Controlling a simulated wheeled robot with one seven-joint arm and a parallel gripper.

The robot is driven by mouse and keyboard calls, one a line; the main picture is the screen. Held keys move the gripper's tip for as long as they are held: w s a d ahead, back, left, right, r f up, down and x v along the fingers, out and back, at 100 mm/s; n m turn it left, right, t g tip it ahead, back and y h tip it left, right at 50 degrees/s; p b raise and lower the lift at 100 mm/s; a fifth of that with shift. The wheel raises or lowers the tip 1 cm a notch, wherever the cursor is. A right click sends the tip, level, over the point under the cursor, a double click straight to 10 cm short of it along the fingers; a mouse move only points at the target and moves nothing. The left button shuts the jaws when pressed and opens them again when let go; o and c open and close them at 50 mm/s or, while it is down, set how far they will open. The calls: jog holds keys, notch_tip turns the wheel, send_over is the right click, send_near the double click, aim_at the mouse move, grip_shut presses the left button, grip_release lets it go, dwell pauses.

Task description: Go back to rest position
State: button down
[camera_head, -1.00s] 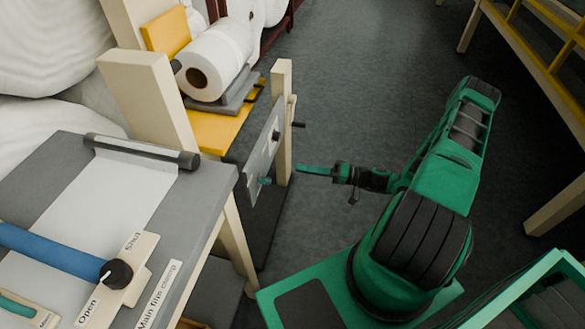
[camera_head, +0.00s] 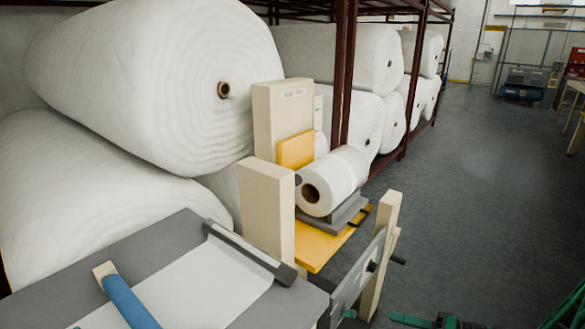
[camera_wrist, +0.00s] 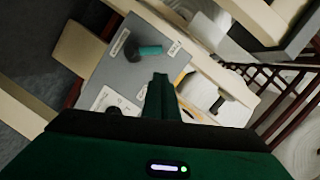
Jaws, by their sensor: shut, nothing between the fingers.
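My gripper (camera_wrist: 158,98) shows in the wrist view as green fingers pressed together, with nothing between them. In the head view only the front of my gripper (camera_head: 410,320) shows at the bottom edge, to the right of a grey control panel (camera_head: 350,285) on a cream post. It looks apart from the panel. In the wrist view a grey panel (camera_wrist: 140,72) with white labels and a teal handle (camera_wrist: 150,50) lies beyond the fingertips. Most of my arm is out of the head view.
A grey table (camera_head: 215,285) with a white sheet and a blue bar (camera_head: 130,302) stands at lower left. A small white roll (camera_head: 333,180) rests on a grey cradle above a yellow plate (camera_head: 320,245). Large wadding rolls (camera_head: 150,80) fill racks behind. The floor (camera_head: 470,200) at right is clear.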

jog(key=s+d+r+m+g+h, duration=0.3)
jog(key=s+r+h, duration=0.4)
jog(key=s+r, duration=0.6)
jog(key=s+d+r+m+g+h, duration=0.2)
jog(key=s+r+g+h, duration=0.3)
jog(key=s+r, duration=0.8)
notch_tip(320, 180, up, 6)
jog(key=shift+d+f+m+h, duration=0.15)
jog(key=shift+d+m+h, duration=0.25)
jog(key=shift+d+h, duration=0.5)
jog(key=shift+s, duration=0.1)
jog(key=shift+w+f, duration=0.25)
jog(key=shift+w, duration=0.35)
